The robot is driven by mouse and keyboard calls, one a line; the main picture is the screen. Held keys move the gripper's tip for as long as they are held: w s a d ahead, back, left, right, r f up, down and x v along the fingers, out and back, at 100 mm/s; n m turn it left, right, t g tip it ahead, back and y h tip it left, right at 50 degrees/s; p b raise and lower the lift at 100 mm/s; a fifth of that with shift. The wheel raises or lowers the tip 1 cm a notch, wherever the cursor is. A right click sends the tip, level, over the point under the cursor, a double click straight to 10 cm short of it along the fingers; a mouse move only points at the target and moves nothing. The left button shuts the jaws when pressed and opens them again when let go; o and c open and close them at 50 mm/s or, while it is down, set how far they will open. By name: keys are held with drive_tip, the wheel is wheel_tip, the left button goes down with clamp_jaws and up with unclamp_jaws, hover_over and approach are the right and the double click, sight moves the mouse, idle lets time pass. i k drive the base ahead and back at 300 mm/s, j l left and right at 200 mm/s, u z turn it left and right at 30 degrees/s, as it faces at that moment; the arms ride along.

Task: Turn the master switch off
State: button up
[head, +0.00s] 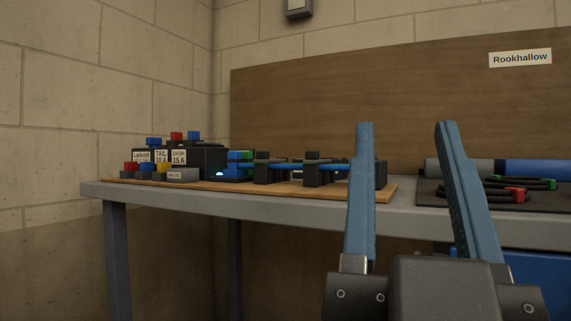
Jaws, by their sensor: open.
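My gripper (406,126) is in the foreground right of centre, its two blue fingers pointing up and apart, with nothing between them. It stands in front of the grey table (240,203). On the table lies a wooden board (240,187) crowded with electrical parts. I cannot tell for sure which part is the master switch. A small grey box (183,176) at the board's front left has a label too small to read surely. A dark box (205,162) stands behind it, with a blue-white light (219,176) close by. My left finger hides part of the board's right side.
Black boxes labelled TAIL (161,157) and DASH (178,157) have coloured caps. Black clamps hold a blue bar (283,166). Right, a dark mat (431,195) bears red- and green-ended leads. A wooden panel (300,100) with a Rookhallow sign (520,58) stands behind.

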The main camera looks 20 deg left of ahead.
sight(152, 142)
drive_tip(key=i+j+u, duration=0.2)
drive_tip(key=j+u, duration=0.25)
drive_tip(key=j, duration=0.2)
drive_tip(key=i+j+u, duration=0.2)
drive_tip(key=j+z, duration=0.5)
drive_tip(key=j, duration=0.65)
